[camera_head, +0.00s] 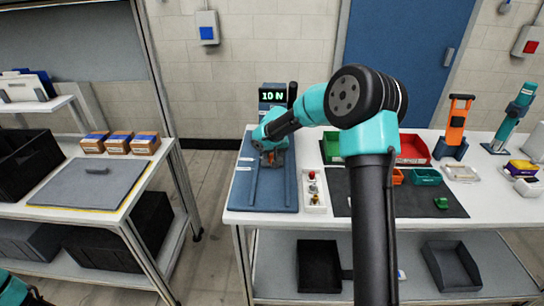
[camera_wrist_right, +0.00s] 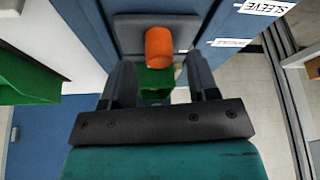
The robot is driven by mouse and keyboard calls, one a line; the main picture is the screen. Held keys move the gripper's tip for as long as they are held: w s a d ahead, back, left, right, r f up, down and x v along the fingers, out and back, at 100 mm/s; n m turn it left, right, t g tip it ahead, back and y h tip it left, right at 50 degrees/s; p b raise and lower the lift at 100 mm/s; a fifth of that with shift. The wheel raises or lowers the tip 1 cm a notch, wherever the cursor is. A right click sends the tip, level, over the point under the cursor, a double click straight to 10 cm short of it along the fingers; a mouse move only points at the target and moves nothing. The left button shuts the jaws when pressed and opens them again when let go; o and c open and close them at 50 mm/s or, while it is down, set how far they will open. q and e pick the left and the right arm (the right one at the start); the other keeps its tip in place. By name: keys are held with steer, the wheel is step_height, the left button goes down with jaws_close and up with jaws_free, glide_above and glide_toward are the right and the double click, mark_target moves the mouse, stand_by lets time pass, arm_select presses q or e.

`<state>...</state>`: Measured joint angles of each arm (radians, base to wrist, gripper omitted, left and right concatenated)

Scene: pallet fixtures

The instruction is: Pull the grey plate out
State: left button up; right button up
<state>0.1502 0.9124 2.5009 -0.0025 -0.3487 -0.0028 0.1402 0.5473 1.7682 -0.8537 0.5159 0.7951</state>
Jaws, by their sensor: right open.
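My right gripper (camera_head: 272,155) hangs over the blue fixture base (camera_head: 262,196) on the right-hand table, below the "10 N" display. In the right wrist view its two fingers (camera_wrist_right: 160,85) are apart with no object gripped. A grey plate (camera_wrist_right: 126,30) lies just ahead of the fingertips, with an upright-looking orange cylinder (camera_wrist_right: 159,47) in front of it. A green piece (camera_wrist_right: 156,93) shows between the fingers. Another flat grey plate (camera_head: 75,187) with a dark handle lies on the left bench, with a yellow edge under it. My left gripper is out of view.
The display (camera_head: 272,96) stands behind the fixture. A white button strip (camera_head: 314,192) is right of the base. Green and red bins (camera_head: 412,149), an orange stand (camera_head: 458,122) and small trays are farther right. Cartons (camera_head: 118,143) sit behind the left-bench plate. An aisle separates the tables.

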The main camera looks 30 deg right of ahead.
steer(key=shift+x, duration=1.2)
steer(key=shift+c, duration=0.4)
jaws_close()
